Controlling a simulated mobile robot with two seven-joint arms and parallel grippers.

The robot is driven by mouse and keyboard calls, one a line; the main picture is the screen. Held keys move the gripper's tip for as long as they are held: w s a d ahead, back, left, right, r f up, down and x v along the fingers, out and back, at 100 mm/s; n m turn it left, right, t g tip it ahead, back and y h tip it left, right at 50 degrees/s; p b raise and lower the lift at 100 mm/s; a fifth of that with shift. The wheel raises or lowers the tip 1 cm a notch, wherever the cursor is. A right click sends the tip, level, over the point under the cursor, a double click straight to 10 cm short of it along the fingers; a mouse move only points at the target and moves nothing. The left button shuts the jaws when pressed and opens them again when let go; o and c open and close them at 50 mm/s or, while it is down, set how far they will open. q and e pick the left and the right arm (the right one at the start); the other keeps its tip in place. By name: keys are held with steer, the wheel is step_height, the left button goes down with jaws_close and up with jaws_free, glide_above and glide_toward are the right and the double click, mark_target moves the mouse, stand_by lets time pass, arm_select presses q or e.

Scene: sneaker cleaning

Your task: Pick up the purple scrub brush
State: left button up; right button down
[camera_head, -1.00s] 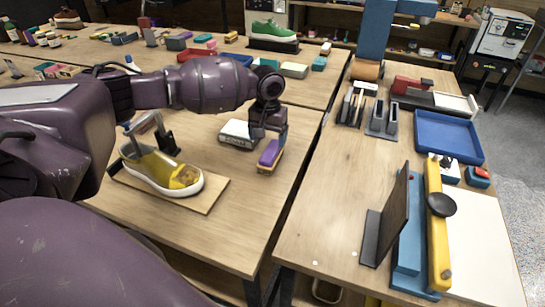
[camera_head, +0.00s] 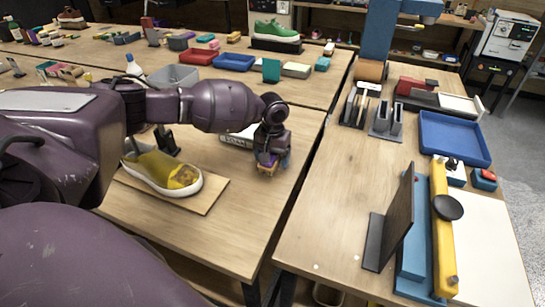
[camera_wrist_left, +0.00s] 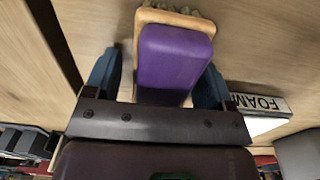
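The purple scrub brush (camera_wrist_left: 175,60) has a purple top on a wooden base with bristles. It lies on the workbench (camera_head: 240,215), and in the head view only a small part of it (camera_head: 267,171) shows under my left gripper. My left gripper (camera_head: 272,160) is down over the brush. In the left wrist view its blue fingers (camera_wrist_left: 157,80) stand on both sides of the purple top. A gap shows at the left finger; I cannot tell whether the right finger touches. My right gripper is not in view.
A yellow sneaker (camera_head: 165,172) stands on a wooden board (camera_head: 211,196) left of the brush. A white FOAM box (camera_head: 236,139) lies just behind my gripper. A gap separates this bench from the right-hand table (camera_head: 330,210). The bench front is clear.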

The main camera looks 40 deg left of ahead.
arm_select(q)
steer(key=c, duration=0.9)
steer(key=shift+r, duration=0.1)
